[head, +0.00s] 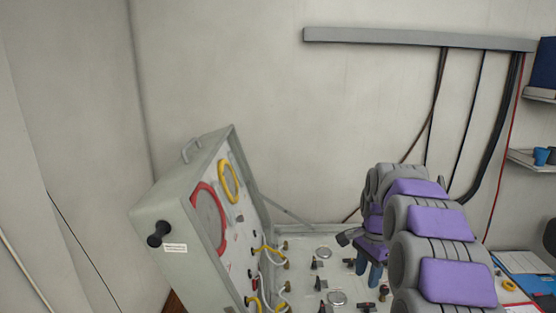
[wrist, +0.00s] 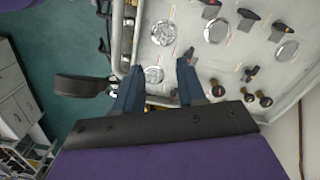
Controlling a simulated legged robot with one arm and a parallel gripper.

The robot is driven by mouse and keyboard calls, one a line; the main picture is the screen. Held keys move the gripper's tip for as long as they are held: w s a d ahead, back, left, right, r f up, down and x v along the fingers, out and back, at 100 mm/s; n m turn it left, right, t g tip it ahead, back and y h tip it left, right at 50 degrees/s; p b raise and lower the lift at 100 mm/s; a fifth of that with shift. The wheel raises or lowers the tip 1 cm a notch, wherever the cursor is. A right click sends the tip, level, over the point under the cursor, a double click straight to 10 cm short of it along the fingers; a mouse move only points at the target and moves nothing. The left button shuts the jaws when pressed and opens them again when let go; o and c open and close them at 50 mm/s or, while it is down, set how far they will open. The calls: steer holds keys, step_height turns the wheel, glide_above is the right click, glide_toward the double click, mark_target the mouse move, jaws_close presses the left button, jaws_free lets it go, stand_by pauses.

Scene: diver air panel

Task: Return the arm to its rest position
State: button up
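My arm, grey with purple pads, reaches in from the lower right of the head view. My gripper (head: 369,274) points down over the right part of the diver air panel (head: 305,295). In the wrist view my gripper (wrist: 159,66) shows two blue fingers spread apart with nothing between them. Beyond them lies the panel face (wrist: 195,45) with black knobs, round silver discs and brass fittings. Whether the fingertips touch the panel is not clear.
The panel's raised lid (head: 190,215) stands at the left, with a red ring (head: 208,217) and a yellow ring (head: 229,181). Yellow and white hoses link lid and base. Cables hang from a wall rail (head: 420,38). Shelves (head: 535,160) stand at the right.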

steer(key=s+a+n+b, duration=0.2)
steer(key=s+a+n, duration=0.2)
steer(key=s, duration=0.6)
steer(key=s+a+n+b, duration=0.1)
steer(key=s+a+n, duration=0.2)
steer(key=s, duration=0.7)
steer(key=s+a+f+n+b, duration=0.1)
steer(key=s+f+n, duration=0.2)
steer(key=s, duration=0.7)
steer(key=s+a+f+n+g+b, duration=0.1)
steer(key=s+f+n, duration=0.2)
steer(key=s, duration=0.7)
step_height(320, 180, down, 2)
steer(key=shift+s+f+b, duration=0.25)
steer(key=shift+b, duration=0.1)
